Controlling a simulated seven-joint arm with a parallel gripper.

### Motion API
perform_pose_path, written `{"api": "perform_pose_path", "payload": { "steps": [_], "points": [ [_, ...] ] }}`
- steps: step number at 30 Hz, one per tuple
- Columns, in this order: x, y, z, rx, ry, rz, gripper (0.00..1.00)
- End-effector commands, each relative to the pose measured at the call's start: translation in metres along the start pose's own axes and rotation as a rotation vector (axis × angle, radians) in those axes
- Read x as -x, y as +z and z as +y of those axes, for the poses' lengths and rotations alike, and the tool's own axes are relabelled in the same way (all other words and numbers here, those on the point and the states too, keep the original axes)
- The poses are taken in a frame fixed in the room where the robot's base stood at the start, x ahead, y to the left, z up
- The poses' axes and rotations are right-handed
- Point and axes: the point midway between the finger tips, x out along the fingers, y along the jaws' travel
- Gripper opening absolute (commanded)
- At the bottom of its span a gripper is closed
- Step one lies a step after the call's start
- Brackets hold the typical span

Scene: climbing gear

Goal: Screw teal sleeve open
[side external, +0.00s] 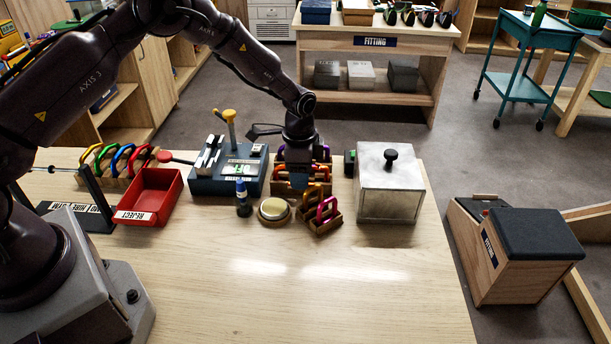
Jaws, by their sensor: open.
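My gripper (299,172) points down over a small wooden rack of coloured carabiners, at the back middle of the table. It is open. Its fingertips are small and dark here and partly merge with the gear behind them. An orange carabiner (314,192) and a magenta carabiner (327,208) stand in a wooden holder (324,226) just in front and to the right of the gripper. A patch of blue shows at the fingers; I cannot tell whether it is gear or gripper. I cannot make out a teal sleeve; it may be hidden by the gripper.
A grey box with a black knob (388,190) stands right of the gripper. A blue fixture (228,180) with a yellow-topped lever is left. A round pale pad (273,210), a small bottle (243,198) and a red reject bin (150,196) stand nearby. The table front is clear.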

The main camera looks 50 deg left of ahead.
Motion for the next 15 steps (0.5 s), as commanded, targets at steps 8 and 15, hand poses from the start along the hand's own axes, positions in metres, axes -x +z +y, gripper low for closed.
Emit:
{"api": "perform_pose_path", "payload": {
  "steps": [8,15],
  "points": [
    [0.0003,-0.0002,0.0035,-0.001,0.0,0.0,0.47],
    [0.006,-0.0003,0.0036,-0.001,0.001,0.0,0.47]
  ]
}}
